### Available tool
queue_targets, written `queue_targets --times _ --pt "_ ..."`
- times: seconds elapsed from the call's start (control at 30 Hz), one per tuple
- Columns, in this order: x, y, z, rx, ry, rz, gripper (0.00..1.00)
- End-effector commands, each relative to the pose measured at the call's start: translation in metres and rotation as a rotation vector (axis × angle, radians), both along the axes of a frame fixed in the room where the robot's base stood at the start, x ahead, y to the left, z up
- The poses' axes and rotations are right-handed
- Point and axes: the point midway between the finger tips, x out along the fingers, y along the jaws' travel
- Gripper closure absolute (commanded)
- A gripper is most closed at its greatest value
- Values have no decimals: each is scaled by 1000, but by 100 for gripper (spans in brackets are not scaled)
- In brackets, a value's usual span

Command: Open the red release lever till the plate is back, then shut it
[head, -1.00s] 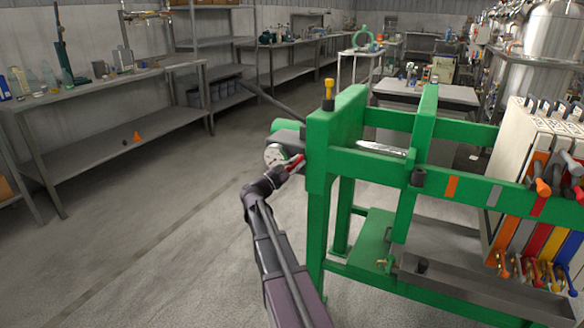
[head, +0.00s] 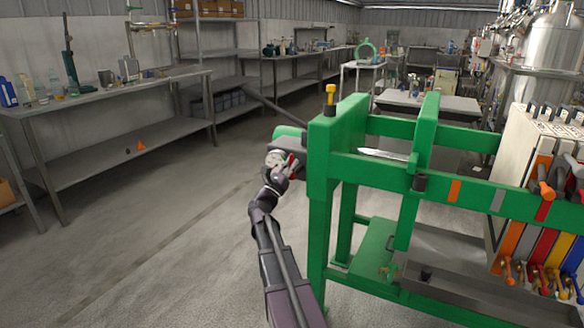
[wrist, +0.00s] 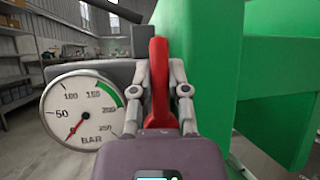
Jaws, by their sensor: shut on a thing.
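The red release lever (wrist: 158,75) stands upright in the middle of the wrist view. My gripper (wrist: 159,88) is shut on it, one finger on each side. In the head view my gripper (head: 286,166) is at the left end of the green press frame (head: 320,160), where a little red shows beside it. The round gauge (wrist: 84,112) is left of the lever, its needle low on the left below 50. The upright green plate (head: 424,140) stands between the frame's rails. A silver rod (head: 384,154) shows between it and the end post.
White plates (head: 528,135) with coloured valve handles hang at the right. A grey drip tray (head: 440,262) lies below. The press's green wall closely borders my gripper on the right. Workbenches (head: 120,90) stand at the left. Floor is clear between bench and press.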

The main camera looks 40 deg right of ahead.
Motion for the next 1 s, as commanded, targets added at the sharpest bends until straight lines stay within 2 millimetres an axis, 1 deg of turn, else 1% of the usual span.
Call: queue_targets --times 0.03,0.4,0.43,0.47,0.5,0.53,0.57,0.83,0.87,0.9,0.97,1.0 --pt "-2 -1 0 -4 5 -6 100" --pt "-3 -3 0 -6 8 -10 100" --pt "-3 -3 0 -5 8 -10 76" --pt "-3 -3 0 -5 8 -10 67" --pt "-3 -3 0 -5 8 -10 55" --pt "-3 -3 0 -5 7 -9 46" --pt "-3 -3 0 -5 7 -9 43" --pt "-2 -3 0 -4 8 -7 43" --pt "-2 -3 0 -4 8 -7 52" --pt "-2 -3 0 -4 8 -7 64" --pt "-2 -3 1 -4 7 -6 82" --pt "-2 -3 2 -3 7 -6 94"
